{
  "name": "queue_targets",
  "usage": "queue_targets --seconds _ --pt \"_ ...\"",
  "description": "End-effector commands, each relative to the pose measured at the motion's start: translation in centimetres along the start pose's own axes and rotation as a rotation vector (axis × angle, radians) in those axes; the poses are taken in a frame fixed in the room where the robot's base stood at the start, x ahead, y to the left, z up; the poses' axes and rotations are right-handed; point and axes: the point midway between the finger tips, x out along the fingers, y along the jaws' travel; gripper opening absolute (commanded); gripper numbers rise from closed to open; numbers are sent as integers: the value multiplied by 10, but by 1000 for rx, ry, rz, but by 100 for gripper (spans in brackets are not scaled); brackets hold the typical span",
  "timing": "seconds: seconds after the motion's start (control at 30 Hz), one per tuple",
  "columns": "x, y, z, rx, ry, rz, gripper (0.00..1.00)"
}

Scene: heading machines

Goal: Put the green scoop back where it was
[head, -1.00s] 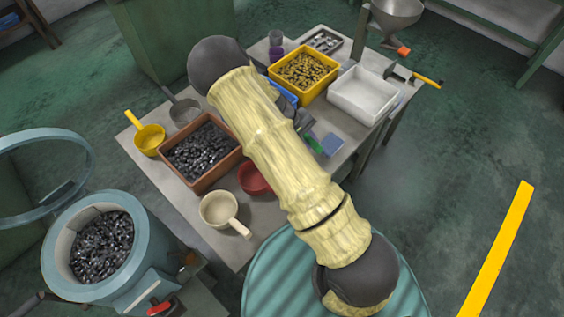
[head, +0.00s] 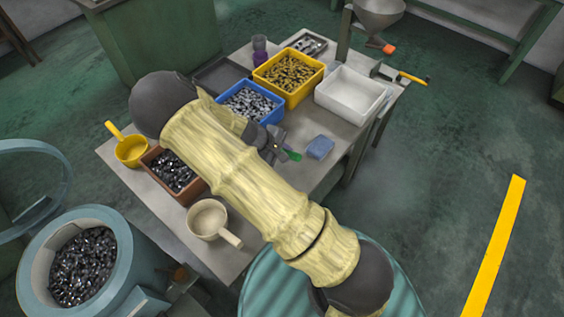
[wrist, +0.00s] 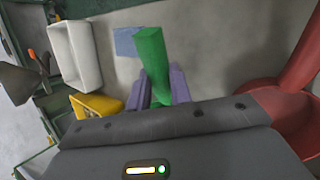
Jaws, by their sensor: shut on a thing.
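My gripper (head: 276,145) is over the table, right of the blue bin. In the wrist view its two fingers (wrist: 158,82) are shut on the green scoop (wrist: 150,48), on its green handle. A small green end of the scoop (head: 293,155) shows beside the gripper in the head view. The scoop's bowl is not seen, and I cannot tell whether the scoop touches the table.
The blue bin (head: 219,105), yellow bin (head: 317,80) and white bin (head: 378,104) stand behind. A blue block (head: 320,147) lies right of the gripper. A red scoop (wrist: 275,105) is at right in the wrist view. Beige (head: 194,226) and yellow (head: 120,156) scoops stand left.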

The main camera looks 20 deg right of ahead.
Motion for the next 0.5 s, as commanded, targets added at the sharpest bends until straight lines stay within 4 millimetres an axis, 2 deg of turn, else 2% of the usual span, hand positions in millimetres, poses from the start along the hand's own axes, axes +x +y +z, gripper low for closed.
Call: queue_targets --seconds 0.1,0.2,0.5 --pt "13 -7 -4 2 -3 -1 0" --pt "18 -9 -6 4 -1 -1 0" --pt "19 -10 -6 5 -1 -2 0"
